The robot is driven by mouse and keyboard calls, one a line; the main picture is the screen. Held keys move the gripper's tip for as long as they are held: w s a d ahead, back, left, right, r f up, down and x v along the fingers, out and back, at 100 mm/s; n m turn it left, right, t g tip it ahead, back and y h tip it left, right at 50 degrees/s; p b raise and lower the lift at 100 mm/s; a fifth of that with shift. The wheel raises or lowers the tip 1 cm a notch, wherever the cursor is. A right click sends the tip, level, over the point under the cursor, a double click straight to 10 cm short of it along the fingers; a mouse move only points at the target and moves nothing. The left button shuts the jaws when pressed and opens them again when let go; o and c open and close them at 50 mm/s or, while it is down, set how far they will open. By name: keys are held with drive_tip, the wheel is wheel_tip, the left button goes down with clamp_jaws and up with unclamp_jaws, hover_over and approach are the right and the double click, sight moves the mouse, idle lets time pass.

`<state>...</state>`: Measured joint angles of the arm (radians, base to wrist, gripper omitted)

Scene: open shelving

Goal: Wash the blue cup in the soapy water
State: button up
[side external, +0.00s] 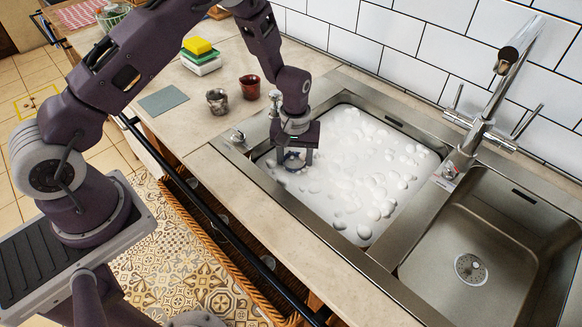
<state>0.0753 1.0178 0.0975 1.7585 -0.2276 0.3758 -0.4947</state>
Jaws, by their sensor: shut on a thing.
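My gripper (294,158) points down at the left end of the left sink basin. It is shut on the blue cup (293,163), of which only a small dark blue part shows between the fingers. The cup is at the surface of the soapy water (345,165), which is white with foam and many round bubbles and fills the left basin. How deep the cup sits in the foam is hard to tell.
An empty right basin (500,215) and a tall faucet (500,90) are at the right. A red cup (249,87), a grey patterned cup (217,101), stacked sponges (200,55) and a grey-green cloth (163,101) are on the counter behind my arm.

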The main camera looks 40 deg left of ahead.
drive_tip(key=shift+s+a, duration=0.15)
drive_tip(key=shift+s, duration=0.25)
drive_tip(key=shift+w+d, duration=0.25)
drive_tip(key=shift+w, duration=0.25)
drive_tip(key=shift+w+d, duration=0.25)
drive_tip(key=shift+w, duration=0.25)
drive_tip(key=shift+s+a, duration=0.25)
drive_tip(key=shift+s, duration=0.25)
drive_tip(key=shift+s+a, duration=0.25)
drive_tip(key=shift+s, duration=0.25)
drive_tip(key=shift+w+d, duration=0.25)
drive_tip(key=shift+w, duration=0.25)
drive_tip(key=shift+w+d, duration=0.25)
drive_tip(key=shift+w, duration=0.25)
